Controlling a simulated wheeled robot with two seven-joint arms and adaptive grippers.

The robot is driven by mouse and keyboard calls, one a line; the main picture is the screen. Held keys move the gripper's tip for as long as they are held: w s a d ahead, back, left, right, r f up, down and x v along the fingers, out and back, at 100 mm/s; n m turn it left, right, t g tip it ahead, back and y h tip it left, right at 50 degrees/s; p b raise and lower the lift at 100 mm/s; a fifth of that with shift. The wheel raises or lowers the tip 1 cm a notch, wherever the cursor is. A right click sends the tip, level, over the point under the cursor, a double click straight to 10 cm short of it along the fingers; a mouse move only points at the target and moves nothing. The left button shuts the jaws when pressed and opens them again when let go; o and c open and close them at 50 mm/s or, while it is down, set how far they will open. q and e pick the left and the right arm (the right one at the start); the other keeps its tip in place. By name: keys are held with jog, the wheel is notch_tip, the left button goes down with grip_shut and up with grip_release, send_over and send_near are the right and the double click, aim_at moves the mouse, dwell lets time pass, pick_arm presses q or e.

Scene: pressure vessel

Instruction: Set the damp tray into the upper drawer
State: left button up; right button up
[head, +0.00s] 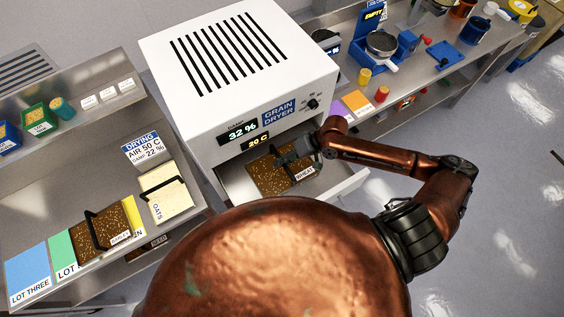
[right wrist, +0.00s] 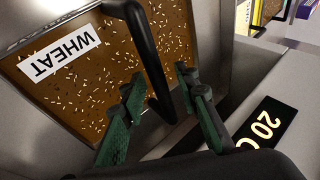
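The dark brown tray labelled WHEAT (head: 268,172), specked with pale grains, lies in the pulled-out metal drawer (head: 238,187) of the white grain dryer (head: 235,65). It also shows in the right wrist view (right wrist: 85,85), with its black bar handle (right wrist: 150,60). My right gripper (head: 290,158) is over the tray's handle side. In the right wrist view its two green fingers (right wrist: 158,82) are apart, one on each side of the handle, with gaps visible. Whether this drawer is the upper one is unclear. My left gripper is not in view.
The dryer displays read 32 % and 20 C. On the left bench (head: 30,220) are a dark handled tray (head: 95,232), a pale OATS tray (head: 170,200) and coloured lot mats. The right bench (head: 460,75) holds a blue device, a pan and small cups.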

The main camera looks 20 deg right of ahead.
jog(key=v, duration=1.1)
jog(key=shift+b, duration=0.35)
